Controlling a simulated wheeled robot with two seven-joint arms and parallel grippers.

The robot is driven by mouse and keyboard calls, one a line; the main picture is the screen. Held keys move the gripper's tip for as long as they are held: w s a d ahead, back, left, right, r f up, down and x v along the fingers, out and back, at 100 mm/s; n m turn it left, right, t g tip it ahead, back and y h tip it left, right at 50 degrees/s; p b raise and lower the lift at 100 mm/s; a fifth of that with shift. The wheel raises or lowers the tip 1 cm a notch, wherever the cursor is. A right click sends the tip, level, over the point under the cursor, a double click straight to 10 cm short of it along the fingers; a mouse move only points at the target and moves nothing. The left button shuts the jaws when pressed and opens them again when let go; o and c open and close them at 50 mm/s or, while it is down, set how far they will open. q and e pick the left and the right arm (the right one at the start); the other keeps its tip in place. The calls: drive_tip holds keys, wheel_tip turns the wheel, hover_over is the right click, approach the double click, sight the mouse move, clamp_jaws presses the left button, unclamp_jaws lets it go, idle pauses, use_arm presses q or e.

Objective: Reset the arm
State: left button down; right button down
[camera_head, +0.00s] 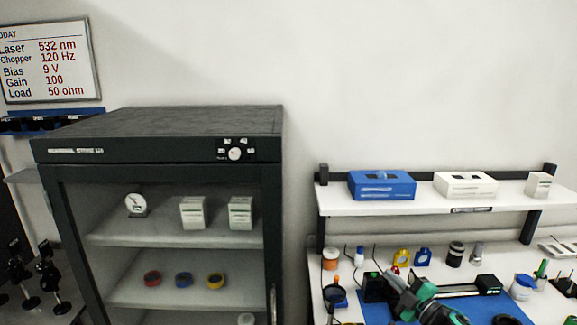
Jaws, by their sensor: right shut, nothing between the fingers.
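My right gripper (392,279) reaches in from the bottom edge, over the bench at the lower right. Its grey and teal body points up and to the left. Its fingers are shut with nothing held. It is close to a small black device on the blue mat (375,309); I cannot tell whether they touch. My left gripper is not in view.
A dark cabinet (160,150) with shelves of small items stands left of the bench. A raised white shelf (400,204) holds a blue box (382,186), a white box (465,186) and a small carton (538,186). Bottles and small parts crowd the bench below it.

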drive_tip(key=s+a+f+m+g+h, duration=0.2)
drive_tip(key=s+f+m+h, duration=0.35)
drive_tip(key=s, duration=0.35)
drive_tip(key=s+a+f+m+g+h, duration=0.2)
drive_tip(key=s+a+f+m+h, duration=0.15)
drive_tip(key=s+f+m, duration=0.45)
drive_tip(key=s+f+m+g, duration=0.25)
drive_tip(key=s+g, duration=0.65)
drive_tip(key=s, duration=2)
wheel_tip(320, 180, down, 39)
drive_tip(key=g+b, duration=0.2)
drive_tip(key=b, duration=0.6)
drive_tip(key=s+d+f+b, duration=0.2)
drive_tip(key=s+f+b, duration=0.1)
drive_tip(key=s+f, duration=0.6)
drive_tip(key=s+d+f+h+b, duration=0.1)
drive_tip(key=s+f+b, duration=0.2)
drive_tip(key=s+f, duration=0.7)
wheel_tip(320, 180, down, 6)
drive_tip(key=shift+d+f+g, duration=0.15)
drive_tip(key=shift+d+g, duration=0.2)
drive_tip(key=shift+g, duration=0.05)
